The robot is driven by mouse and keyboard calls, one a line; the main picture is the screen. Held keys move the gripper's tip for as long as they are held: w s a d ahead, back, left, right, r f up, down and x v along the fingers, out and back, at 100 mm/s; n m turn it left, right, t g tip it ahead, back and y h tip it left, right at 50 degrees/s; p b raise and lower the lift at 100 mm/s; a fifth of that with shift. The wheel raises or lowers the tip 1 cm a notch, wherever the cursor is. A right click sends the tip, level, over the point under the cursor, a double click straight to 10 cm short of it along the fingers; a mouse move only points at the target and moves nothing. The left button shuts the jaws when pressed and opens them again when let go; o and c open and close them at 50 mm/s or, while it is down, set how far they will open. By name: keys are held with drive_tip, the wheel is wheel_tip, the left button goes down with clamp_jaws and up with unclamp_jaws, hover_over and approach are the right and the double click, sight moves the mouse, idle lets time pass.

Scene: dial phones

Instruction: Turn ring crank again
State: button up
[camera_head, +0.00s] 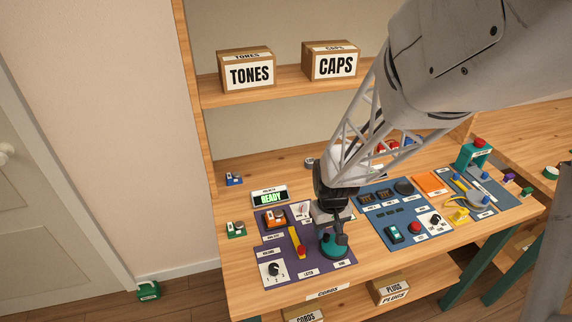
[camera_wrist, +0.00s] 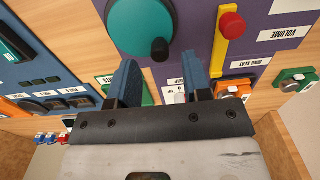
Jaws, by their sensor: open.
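The ring crank is a round teal disc with a black knob, on the purple panel (camera_head: 312,262) at the front right part of it. In the head view its disc (camera_head: 333,247) shows below my gripper (camera_head: 337,226), which hides part of it. In the wrist view the crank's disc (camera_wrist: 137,22) is at the top, with the black knob (camera_wrist: 160,48) at its lower edge. My gripper (camera_wrist: 160,68) is open with blue fingers apart. The knob appears just beyond the gap between the fingertips, with nothing held. I cannot tell the exact height above it.
A yellow lever with a red knob (camera_head: 301,251) stands left of the crank. A black dial (camera_head: 274,269) is at the front left. A READY display (camera_head: 269,198) stands behind the panel. The blue panel (camera_head: 409,236) with buttons and plugs lies to the right.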

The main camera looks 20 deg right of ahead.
sight(327, 235)
drive_tip(key=shift+f, duration=1.8)
drive_tip(key=shift+r, duration=0.15)
idle(0.3)
drive_tip(key=c, duration=0.6)
drive_tip(key=shift+w+d, duration=0.4)
drive_tip(key=shift+d, duration=0.4)
idle(0.7)
drive_tip(key=shift+o, duration=0.2)
drive_tip(key=shift+s+d, duration=0.2)
drive_tip(key=shift+d, duration=0.65)
idle(0.9)
drive_tip(key=shift+s+d, duration=0.5)
drive_tip(key=shift+s, duration=0.2)
idle(1.0)
